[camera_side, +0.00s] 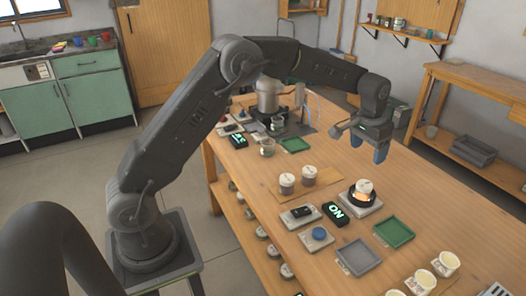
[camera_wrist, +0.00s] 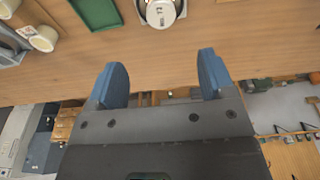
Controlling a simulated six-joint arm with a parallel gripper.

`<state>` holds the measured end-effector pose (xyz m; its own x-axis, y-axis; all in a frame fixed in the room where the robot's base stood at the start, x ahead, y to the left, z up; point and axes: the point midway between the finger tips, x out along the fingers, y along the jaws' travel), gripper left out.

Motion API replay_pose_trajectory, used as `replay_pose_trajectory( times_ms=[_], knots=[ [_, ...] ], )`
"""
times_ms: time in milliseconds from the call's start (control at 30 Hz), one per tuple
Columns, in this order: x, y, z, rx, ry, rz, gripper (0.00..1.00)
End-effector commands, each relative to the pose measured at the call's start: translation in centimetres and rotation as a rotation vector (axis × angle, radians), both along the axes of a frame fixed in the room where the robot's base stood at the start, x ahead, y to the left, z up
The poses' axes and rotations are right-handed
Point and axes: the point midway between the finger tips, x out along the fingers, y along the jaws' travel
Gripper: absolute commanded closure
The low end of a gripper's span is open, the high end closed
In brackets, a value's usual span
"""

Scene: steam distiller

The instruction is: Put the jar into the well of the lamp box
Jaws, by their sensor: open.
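A jar with a pale lid (camera_side: 364,186) stands upright in the dark round ring on top of the lamp box (camera_side: 373,207), with a warm glow around its lower part. The black display (camera_side: 336,213) beside the box reads ON. My gripper (camera_side: 369,152), with blue fingers, is open and empty. It is raised above the bench, apart from the jar. In the wrist view the fingers (camera_wrist: 161,68) are spread with nothing between them.
Two more lidded jars (camera_side: 287,183) (camera_side: 309,175) stand on a thin board to the left. A green tray (camera_side: 394,232) and a grey tray (camera_side: 358,256) lie nearer the front. Several pale cups (camera_side: 445,264) stand at the front right. A metal still (camera_side: 269,95) stands at the back.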

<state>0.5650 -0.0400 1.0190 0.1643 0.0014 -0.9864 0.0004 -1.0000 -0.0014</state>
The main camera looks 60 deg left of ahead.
Motion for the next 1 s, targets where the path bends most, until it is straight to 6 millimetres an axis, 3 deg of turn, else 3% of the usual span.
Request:
replay_pose_trajectory(
  times_ms=[33,200,400,500,667,800,1000],
  knots=[
    [-1.1,-0.1,1.9,0.0,-0.02,0.0,0.24],
    [-6.7,-0.3,7.8,0.0,-0.077,-0.001,0.24],
    [-14.9,-0.5,12.5,0.0,-0.148,-0.001,0.24],
    [-19.3,-0.6,13.7,0.0,-0.184,-0.001,0.24],
    [-26.3,-0.7,13.9,0.0,-0.241,-0.001,0.24],
    [-31.4,-0.8,12.8,-0.001,-0.284,-0.002,0.24],
    [-35.4,-0.8,10.9,-0.002,-0.322,-0.001,0.24]
  ],
)
